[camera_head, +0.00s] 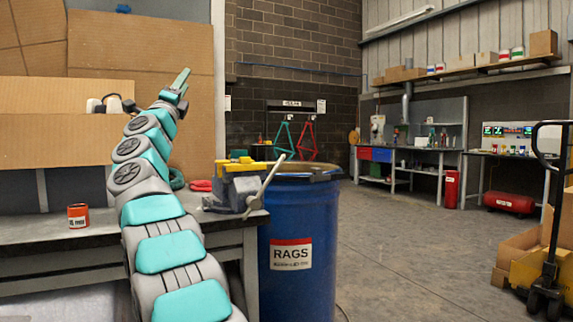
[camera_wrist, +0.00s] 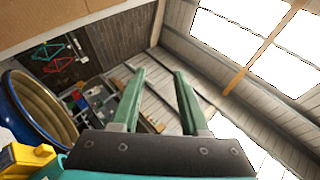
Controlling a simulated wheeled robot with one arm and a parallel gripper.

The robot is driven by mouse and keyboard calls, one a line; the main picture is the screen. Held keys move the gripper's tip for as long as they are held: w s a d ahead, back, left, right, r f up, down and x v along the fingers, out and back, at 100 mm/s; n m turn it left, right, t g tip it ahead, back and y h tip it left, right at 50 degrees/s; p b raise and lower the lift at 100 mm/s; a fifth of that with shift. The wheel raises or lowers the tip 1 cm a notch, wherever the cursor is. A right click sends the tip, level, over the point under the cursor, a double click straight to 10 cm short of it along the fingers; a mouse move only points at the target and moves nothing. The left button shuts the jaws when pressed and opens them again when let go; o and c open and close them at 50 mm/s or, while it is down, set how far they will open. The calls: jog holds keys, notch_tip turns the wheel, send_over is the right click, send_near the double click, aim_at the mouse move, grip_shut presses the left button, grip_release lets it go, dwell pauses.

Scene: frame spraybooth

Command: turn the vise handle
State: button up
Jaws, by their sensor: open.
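The vise (camera_head: 240,188) has a grey body and yellow on top, and it sits at the right end of the workbench (camera_head: 85,236). A yellow part at the lower left of the wrist view (camera_wrist: 25,160) looks like the vise top; the handle cannot be made out there.
A blue drum (camera_head: 298,235) labelled RAGS stands right against the bench end. An orange tin (camera_head: 78,216) stands on the bench at left. Cardboard panels (camera_head: 60,122) rise behind it. A pallet truck (camera_head: 548,240) stands at far right. The middle floor is clear.

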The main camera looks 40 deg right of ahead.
jog(key=s+d+f+m+g+h, duration=0.2)
jog(key=s+d+m+g+h, duration=0.25)
jog(key=d+m+g, duration=0.45)
jog(key=s+d+f+m+g+y, duration=0.25)
jog(key=f+m+g, duration=0.2)
jog(key=f, duration=0.25)
jog(key=s+d+f+m+g+y+p, duration=0.1)
jog(key=s+d+f+m+g, duration=0.15)
jog(key=f+m, duration=0.35)
jog(key=s+d+f+m+g+y, duration=0.1)
jog(key=s+d+f+m+g, duration=0.1)
jog(key=d+f+m+g, duration=0.4)
jog(key=d, duration=0.1)
jog(key=d+t, duration=0.1)
jog(key=d, duration=0.1)
jog(key=d+n+t, duration=0.1)
jog(key=d, duration=0.1)
jog(key=shift+s+f+p, duration=0.1)
jog(key=shift+f+p, duration=0.25)
grip_shut()
